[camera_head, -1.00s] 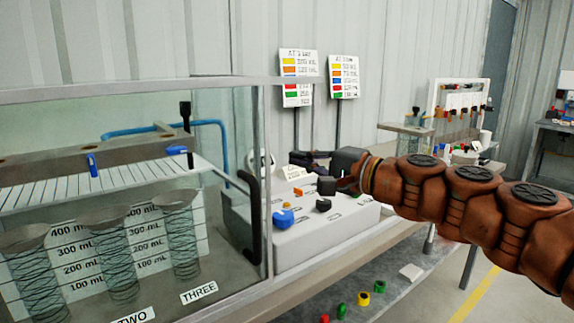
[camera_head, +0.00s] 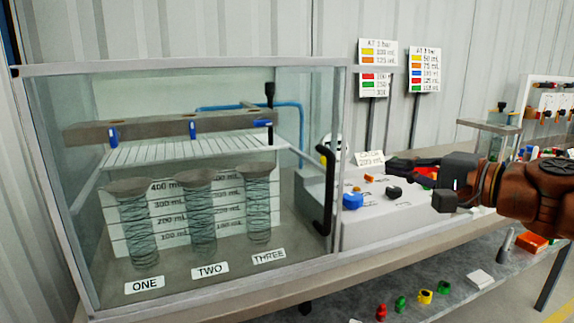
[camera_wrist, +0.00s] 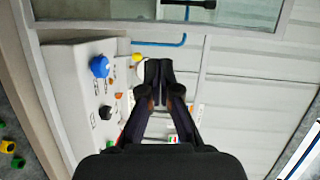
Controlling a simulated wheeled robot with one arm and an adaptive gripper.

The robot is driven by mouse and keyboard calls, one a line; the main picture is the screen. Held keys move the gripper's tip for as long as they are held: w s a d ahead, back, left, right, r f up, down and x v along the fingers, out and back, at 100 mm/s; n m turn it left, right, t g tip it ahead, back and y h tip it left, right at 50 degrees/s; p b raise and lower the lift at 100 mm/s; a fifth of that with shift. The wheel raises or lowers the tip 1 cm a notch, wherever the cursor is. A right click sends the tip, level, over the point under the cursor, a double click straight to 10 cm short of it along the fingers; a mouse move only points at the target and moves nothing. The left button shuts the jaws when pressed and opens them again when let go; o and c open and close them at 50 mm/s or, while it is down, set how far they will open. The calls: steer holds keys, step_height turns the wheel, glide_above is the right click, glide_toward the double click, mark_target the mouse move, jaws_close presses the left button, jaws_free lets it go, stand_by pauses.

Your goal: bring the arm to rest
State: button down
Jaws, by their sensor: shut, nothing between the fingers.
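My gripper (camera_head: 398,168) is at the right of the head view, in front of the white control box (camera_head: 385,222). Its dark fingers point left and look closed together with nothing between them. In the wrist view, my gripper (camera_wrist: 159,72) also shows with its fingertips together, with the control box (camera_wrist: 65,75) to the left. My orange-brown arm reaches in from the right edge of the head view. I cannot tell whether the gripper touches anything; it appears above the control box.
A glass tank (camera_head: 190,70) with several ribbed cylinders stands at the left. The control box has a blue knob (camera_head: 352,201) and a black knob (camera_head: 394,192). Two sign boards (camera_head: 425,70) stand behind. Small colored parts (camera_head: 425,296) lie on the lower shelf.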

steer(key=s+a+f+n+g+h, duration=0.1)
steer(key=s+a+f+n+g, duration=0.2)
steer(key=f, duration=0.4)
steer(key=s+a+f+n+g+h, duration=0.1)
steer(key=s+a+f+g, duration=0.2)
steer(key=a+f, duration=0.3)
steer(key=s+a+f+n+g+h, duration=0.1)
steer(key=s+a+f+n+g, duration=0.2)
steer(key=f, duration=0.4)
steer(key=s+d+f+n+g+h, duration=0.2)
steer(key=s+d+f+g+h, duration=0.2)
steer(key=s+f, duration=0.4)
steer(key=s+d+f+n+g+h, duration=0.1)
steer(key=s+d+f+g+h, duration=0.25)
steer(key=s+f, duration=0.5)
step_height(320, 180, up, 24)
steer(key=s+t+p, duration=0.1)
steer(key=s+p, duration=0.1)
steer(key=p, duration=1.8)
steer(key=shift+s, duration=0.2)
steer(key=shift+f, duration=0.1)
